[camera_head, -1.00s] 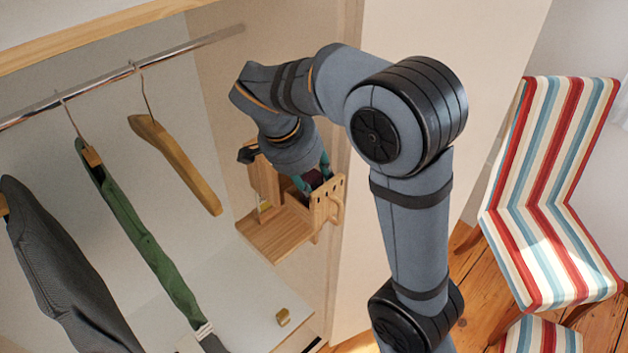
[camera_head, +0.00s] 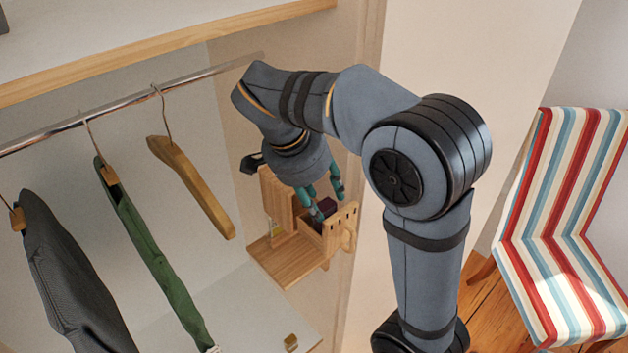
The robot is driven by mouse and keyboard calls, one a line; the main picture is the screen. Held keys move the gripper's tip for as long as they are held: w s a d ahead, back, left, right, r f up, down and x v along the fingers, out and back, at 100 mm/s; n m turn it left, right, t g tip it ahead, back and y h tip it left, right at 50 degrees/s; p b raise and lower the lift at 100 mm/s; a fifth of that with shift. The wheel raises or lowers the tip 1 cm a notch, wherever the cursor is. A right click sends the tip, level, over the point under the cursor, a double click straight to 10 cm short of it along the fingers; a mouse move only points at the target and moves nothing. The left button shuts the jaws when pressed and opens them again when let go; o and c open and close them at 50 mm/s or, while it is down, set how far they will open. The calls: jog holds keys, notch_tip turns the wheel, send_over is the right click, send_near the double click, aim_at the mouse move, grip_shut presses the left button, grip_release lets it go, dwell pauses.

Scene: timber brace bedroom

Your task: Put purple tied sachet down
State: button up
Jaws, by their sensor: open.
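The purple tied sachet (camera_head: 327,206) shows as a small dark purple shape inside the wooden box (camera_head: 290,262) on the wardrobe's side wall. Only its top part is visible; the box's front wall and my fingers hide the rest. My gripper (camera_head: 326,202) has teal fingers and is open just above the sachet, with the fingers spread apart around and over the box opening. I cannot tell whether a fingertip still touches the sachet.
A bare wooden hanger (camera_head: 190,185), a green garment (camera_head: 150,250) and a grey garment (camera_head: 75,280) hang from the metal rail (camera_head: 125,103) to the left. A striped chair (camera_head: 560,230) stands at the right.

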jog(key=v, duration=0.7)
jog(key=shift+p, duration=0.45)
jog(key=shift+f, duration=0.1)
jog(key=shift+c, duration=0.3)
